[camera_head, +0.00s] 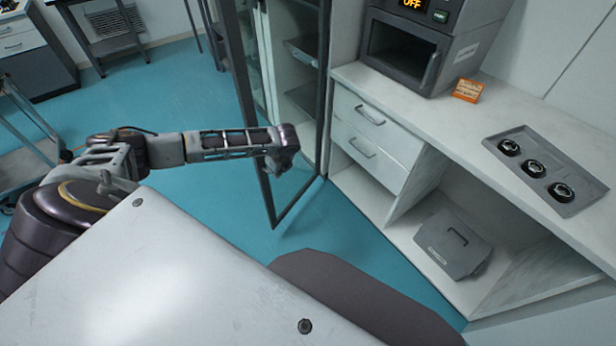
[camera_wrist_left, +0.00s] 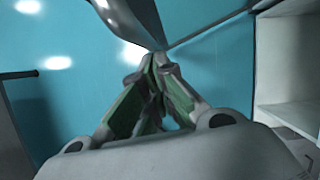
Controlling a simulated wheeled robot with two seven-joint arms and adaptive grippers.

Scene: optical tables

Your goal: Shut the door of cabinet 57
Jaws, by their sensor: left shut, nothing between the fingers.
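A tall cabinet (camera_head: 292,75) with shelves stands at the back centre in the head view; I cannot read a number on it. Its glass door (camera_head: 259,172) has a dark frame and stands open, swung out over the floor. My left gripper (camera_head: 281,167) is in front of the door's lower part in the head view; I cannot tell whether it touches the door. In the left wrist view its fingers (camera_wrist_left: 156,64) are together and empty. My right gripper is not in view.
A white counter (camera_head: 480,118) with drawers (camera_head: 372,140) stands right of the cabinet. It bears a grey oven (camera_head: 408,55), an orange sign (camera_head: 467,90) and a panel with knobs (camera_head: 545,165). A grey case (camera_head: 452,245) sits below. Blue floor (camera_head: 185,75) is open behind my left arm.

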